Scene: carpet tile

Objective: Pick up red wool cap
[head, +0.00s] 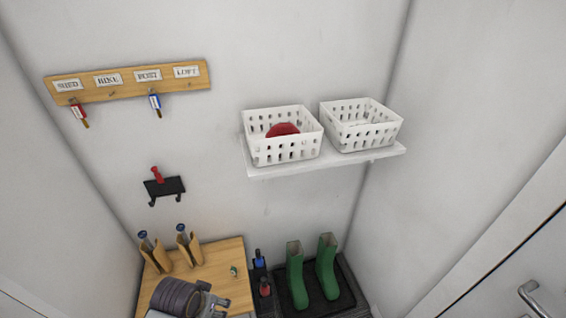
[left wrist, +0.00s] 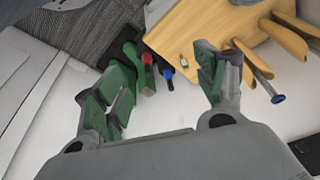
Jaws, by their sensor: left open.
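The red wool cap (head: 283,129) sits inside the left white basket (head: 284,152) on the wall shelf in the head view. Only its rounded top shows clearly; the basket wall hides part of its lower side. My left gripper (head: 212,300) is low over the wooden bench, well below the shelf and to the left of the basket. In the left wrist view my left gripper (left wrist: 160,80) has its two green-padded fingers spread, with nothing held between them. The cap is not in the left wrist view. My right gripper is in neither view.
A second white basket (head: 361,136) stands beside the first on the shelf (head: 330,163). Green boots (head: 312,270) stand on a dark tray below. The wooden bench (head: 236,262), a black hook plate (head: 164,187) and a key rack (head: 128,82) are at left.

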